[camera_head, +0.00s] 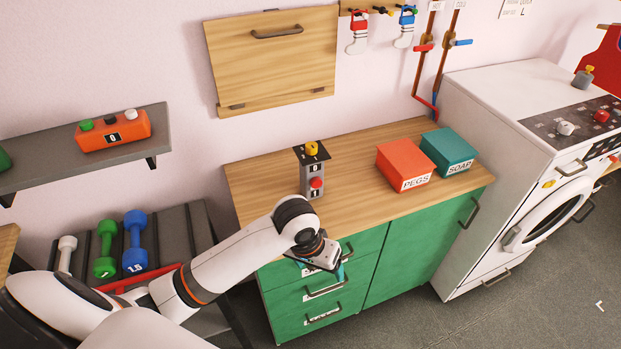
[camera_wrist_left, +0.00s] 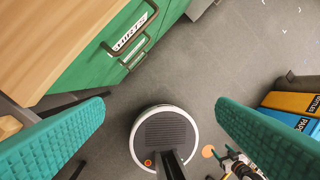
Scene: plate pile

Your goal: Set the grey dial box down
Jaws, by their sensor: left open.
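The grey dial box (camera_head: 313,178) stands upright on the wooden counter top (camera_head: 260,190), near its left part. It has a dark top plate with a yellow knob, a red knob on its front, and marks reading 0 and 1. My left gripper (camera_head: 332,268) is in front of the green drawers, below the counter edge and apart from the box. In the left wrist view its two teal fingers (camera_wrist_left: 160,108) are wide apart with nothing between them. The box is not in the left wrist view.
A red PEGS box (camera_head: 403,160) and teal SOAP box (camera_head: 449,149) stand on the counter's right. A white washing machine (camera_head: 470,110) is beyond them. Dumbbells (camera_head: 135,240) lie on a rack at left, below a grey shelf (camera_head: 60,165) bearing an orange box (camera_head: 112,131).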

